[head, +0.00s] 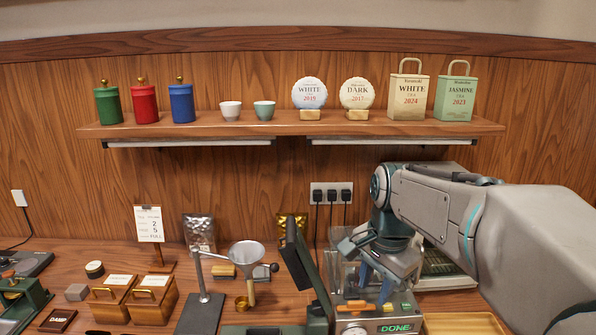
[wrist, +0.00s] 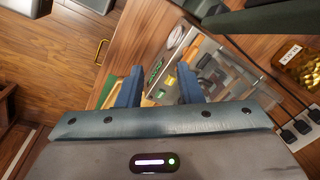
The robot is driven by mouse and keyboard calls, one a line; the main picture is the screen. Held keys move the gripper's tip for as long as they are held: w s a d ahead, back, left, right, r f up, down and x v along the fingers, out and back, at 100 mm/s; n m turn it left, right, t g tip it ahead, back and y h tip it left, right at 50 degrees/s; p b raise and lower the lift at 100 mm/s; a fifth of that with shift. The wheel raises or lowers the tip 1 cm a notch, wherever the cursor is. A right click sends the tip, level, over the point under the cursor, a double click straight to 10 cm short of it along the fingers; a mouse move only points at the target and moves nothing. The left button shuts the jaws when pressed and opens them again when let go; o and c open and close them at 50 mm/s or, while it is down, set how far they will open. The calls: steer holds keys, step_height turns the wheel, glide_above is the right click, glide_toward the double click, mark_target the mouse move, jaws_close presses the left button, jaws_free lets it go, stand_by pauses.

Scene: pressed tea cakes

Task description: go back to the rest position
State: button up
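My gripper (head: 376,281) hangs at the end of my arm on the right of the head view, above a grey machine (head: 370,324). The machine has a lit green DONE display, and an orange piece and a green piece on top. In the wrist view, my gripper (wrist: 159,88) shows two blue fingers spread apart with nothing held between them. Below them in that view are a clear-sided case and small coloured parts, partly hidden by the gripper body.
A dark green lever arm (head: 305,263) stands left of my gripper. A funnel (head: 247,256) on a stand, wooden boxes (head: 153,297) and a sign (head: 149,224) fill the counter's left. A shelf (head: 290,128) with canisters, cups, tea cakes and tins runs above. Plugs (head: 331,195) sit behind.

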steer(key=s+f+n+t, duration=0.1)
steer(key=s+f+n, duration=0.2)
steer(key=s+n, duration=0.2)
steer(key=s+f+n, duration=0.3)
steer(key=s+n, duration=0.3)
steer(key=s, duration=0.2)
steer(key=shift+a+f+t, duration=0.15)
steer(key=shift+f+t, duration=0.15)
steer(key=shift+t, duration=0.1)
